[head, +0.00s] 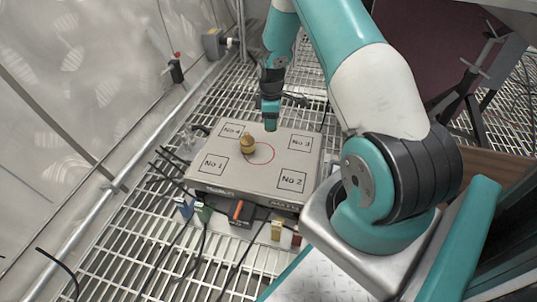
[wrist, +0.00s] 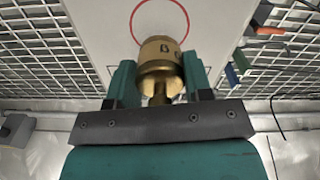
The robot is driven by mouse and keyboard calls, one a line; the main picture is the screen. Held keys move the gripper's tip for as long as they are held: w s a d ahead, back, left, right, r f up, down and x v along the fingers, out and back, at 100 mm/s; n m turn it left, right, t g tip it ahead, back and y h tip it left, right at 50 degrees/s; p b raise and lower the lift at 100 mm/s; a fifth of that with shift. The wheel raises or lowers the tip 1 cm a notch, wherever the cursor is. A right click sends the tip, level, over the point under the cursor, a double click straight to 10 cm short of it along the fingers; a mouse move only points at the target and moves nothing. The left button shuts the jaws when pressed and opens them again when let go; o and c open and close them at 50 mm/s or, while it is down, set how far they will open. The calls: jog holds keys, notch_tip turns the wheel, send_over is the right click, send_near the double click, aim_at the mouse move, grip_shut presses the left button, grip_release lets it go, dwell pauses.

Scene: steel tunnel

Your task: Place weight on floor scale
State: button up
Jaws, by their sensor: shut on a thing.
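The brass weight (head: 248,145) is a rounded body with a knob on top. In the head view it shows upright over the scale's top, at the left edge of the red circle. I cannot tell whether its base touches the plate. The floor scale (head: 226,177) is a grey box marked No 1 to No 4. My gripper (head: 271,126) shows just right of and above the weight in that view. In the wrist view the weight (wrist: 160,58), lettered B, sits between the teal fingers, its narrow knob towards the palm, its body reaching the circle. My gripper (wrist: 158,85) is shut on it.
Blue (head: 183,207), green (head: 203,212) and yellow (head: 277,229) blocks and an orange-and-black device (head: 240,212) lie before the scale. Dark cables run over the grated floor (head: 130,250). A pipe and pale wall line the left. The rest of the scale top is clear.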

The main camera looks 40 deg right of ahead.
notch_tip(320, 180, down, 13)
jog(key=b, duration=0.6)
jog(key=shift+f+b, duration=0.2)
jog(key=shift+b, duration=0.15)
jog(key=shift+r, duration=0.15)
jog(key=o, duration=1.3)
jog(key=shift+c, duration=0.2)
